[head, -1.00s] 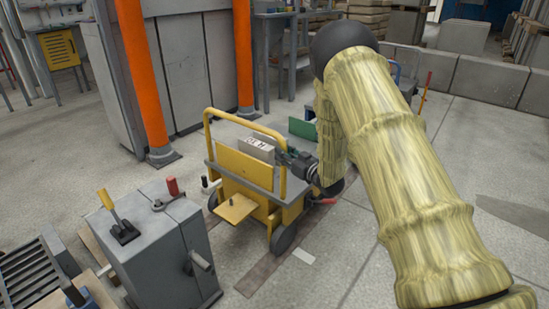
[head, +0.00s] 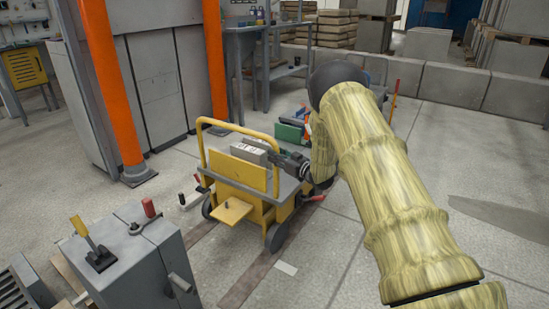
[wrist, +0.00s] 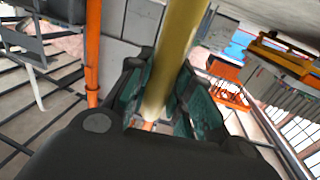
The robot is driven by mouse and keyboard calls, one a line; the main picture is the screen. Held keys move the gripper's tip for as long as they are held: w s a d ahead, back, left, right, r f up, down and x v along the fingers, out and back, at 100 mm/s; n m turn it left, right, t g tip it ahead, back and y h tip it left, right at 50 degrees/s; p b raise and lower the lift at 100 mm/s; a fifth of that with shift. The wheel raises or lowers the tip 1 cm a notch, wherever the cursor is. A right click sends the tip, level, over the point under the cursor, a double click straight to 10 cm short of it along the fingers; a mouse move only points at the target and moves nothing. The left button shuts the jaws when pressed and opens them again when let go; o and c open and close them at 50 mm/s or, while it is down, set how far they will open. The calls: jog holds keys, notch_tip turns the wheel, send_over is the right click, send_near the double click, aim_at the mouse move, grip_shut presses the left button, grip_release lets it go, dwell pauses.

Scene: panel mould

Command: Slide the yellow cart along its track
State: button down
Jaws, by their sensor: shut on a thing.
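The yellow cart (head: 235,173) stands on its wheels over dark track strips (head: 258,272) in the floor, right of centre-left in the head view. It has a grey top and a yellow tubular push handle (head: 201,148). My gripper (head: 278,160) is at the handle's right post, shut on it. In the wrist view the yellow bar (wrist: 178,60) runs between the dark green-padded fingers (wrist: 160,100). My arm hides part of the cart's far right side.
A grey control cabinet (head: 140,262) with levers stands at the near left. Orange posts (head: 110,90) and a grey enclosure rise behind the cart. A grey block wall (head: 450,92) lies at the back. The floor at the right is clear.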

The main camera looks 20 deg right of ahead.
jog(key=c, duration=1.3)
grip_release()
jog(key=shift+o, duration=0.2)
jog(key=v, duration=1.2)
